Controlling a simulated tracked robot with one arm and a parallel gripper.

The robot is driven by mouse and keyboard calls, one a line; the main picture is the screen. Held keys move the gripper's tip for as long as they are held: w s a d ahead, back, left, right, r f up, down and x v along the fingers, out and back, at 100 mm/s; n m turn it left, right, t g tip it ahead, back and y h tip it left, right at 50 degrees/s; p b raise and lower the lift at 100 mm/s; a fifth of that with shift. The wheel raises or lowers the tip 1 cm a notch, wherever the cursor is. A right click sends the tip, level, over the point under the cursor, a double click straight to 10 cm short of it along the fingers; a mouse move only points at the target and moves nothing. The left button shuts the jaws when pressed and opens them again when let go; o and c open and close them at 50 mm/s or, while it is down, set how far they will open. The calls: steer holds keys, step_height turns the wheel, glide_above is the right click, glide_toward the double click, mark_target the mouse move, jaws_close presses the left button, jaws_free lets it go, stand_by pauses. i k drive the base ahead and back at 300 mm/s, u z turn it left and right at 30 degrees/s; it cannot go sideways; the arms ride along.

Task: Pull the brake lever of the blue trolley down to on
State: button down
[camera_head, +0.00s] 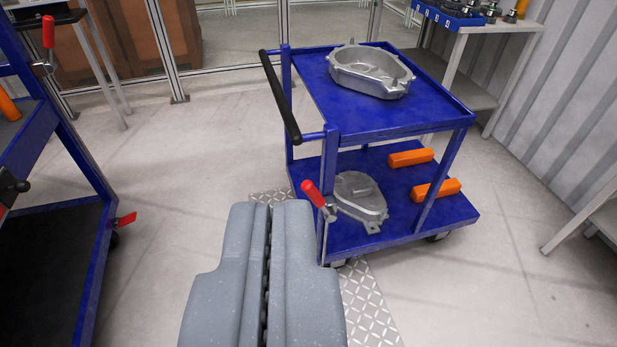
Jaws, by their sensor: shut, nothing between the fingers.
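The blue trolley (345,130) stands ahead, right of centre, with a black push handle on its left end. Its brake lever (312,194) has a red grip and a metal pivot low on the near left post. The red grip points up and to the left. My gripper (270,207) is shut and empty in the lower middle of the view. Its tips appear just left of and below the lever; I cannot tell the exact gap in depth. They do not appear to touch it.
The trolley carries grey metal housings (370,72) and orange blocks (436,189). A bench (478,28) is behind right. Grey floor (190,150) lies open between the blue units.

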mark_target(310, 190)
steer(key=z, duration=0.1)
steer(key=i, duration=1.15)
steer(key=z, duration=0.65)
